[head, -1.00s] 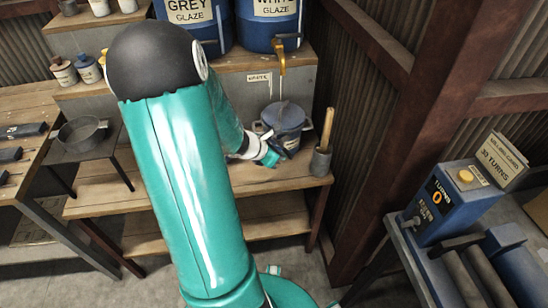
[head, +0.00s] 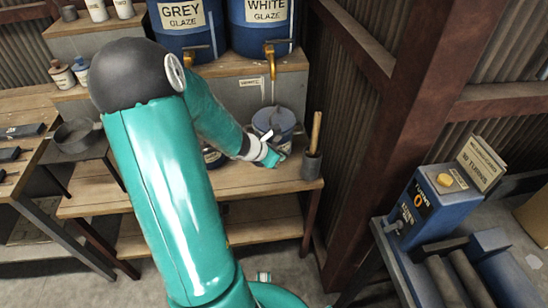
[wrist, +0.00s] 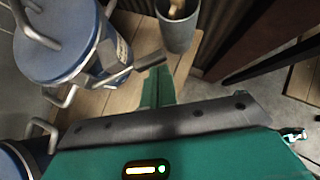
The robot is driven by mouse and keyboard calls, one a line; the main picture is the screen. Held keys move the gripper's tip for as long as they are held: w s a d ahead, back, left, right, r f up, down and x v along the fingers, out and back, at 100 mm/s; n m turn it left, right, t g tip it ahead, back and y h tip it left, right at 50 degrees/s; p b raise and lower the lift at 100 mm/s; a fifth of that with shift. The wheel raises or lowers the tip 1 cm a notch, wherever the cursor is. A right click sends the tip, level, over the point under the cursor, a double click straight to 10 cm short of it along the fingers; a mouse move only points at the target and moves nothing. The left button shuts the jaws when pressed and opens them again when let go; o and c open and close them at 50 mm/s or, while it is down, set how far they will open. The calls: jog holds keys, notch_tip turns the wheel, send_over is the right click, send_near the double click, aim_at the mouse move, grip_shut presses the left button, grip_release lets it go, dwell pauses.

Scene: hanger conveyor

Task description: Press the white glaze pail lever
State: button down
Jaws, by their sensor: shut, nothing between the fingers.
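The white glaze pail (head: 287,117) is a blue pail with a grey-blue lid, on the wooden bench below the white glaze drum's tap. It fills the upper left of the wrist view (wrist: 60,45). A grey bar (wrist: 118,76), seemingly its lever, sticks out from its side toward my fingers. My gripper (head: 272,157) is shut and empty, at the pail's near side. In the wrist view its green fingers (wrist: 157,88) lie by the bar's outer end; I cannot tell whether they touch it. My arm hides part of the bench.
A grey cup with a wooden handle (head: 312,165) stands just right of the pail. Another pail (head: 212,157) stands close on the left, partly behind my arm. The white glaze drum (head: 262,25) and brass tap (head: 270,58) are above. A rust-brown post (head: 385,130) rises at right.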

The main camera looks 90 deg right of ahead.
aim_at(283, 150)
jog(key=shift+s+d, duration=1)
jog(key=shift+s, duration=0.15)
jog(key=shift+s+d, duration=0.45)
jog(key=shift+d, duration=0.25)
jog(key=shift+w, duration=0.1)
jog(key=shift+w+d, duration=0.1)
jog(key=shift+w, duration=0.65)
